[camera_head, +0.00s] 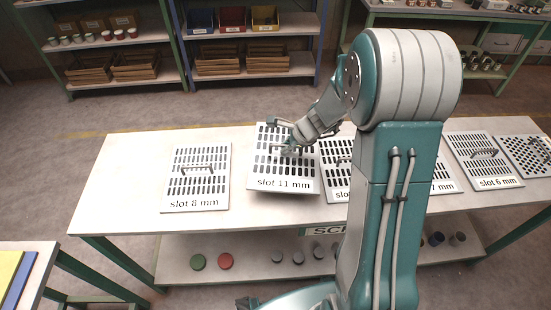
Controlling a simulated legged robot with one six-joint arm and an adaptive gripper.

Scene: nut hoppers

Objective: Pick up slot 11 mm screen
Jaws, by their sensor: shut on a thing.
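The slot 11 mm screen (262,184) is a pale metal plate with rows of dark slots and a printed label at its front edge. It is at the left-middle of the table and looks slightly raised, its front edge over the table's front part. My gripper (290,149) is at the middle of this screen, shut on its handle. The fingertips are small in the picture, and part of the handle is hidden by the gripper. My arm comes in from the right.
The slot 8 mm screen (196,185) lies close on the left. Another slot screen (335,184) is directly to the right, partly behind my arm. The slot 6 mm screen (482,164) lies farther right. The white table (120,178) is bare at its left end. Shelves stand behind.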

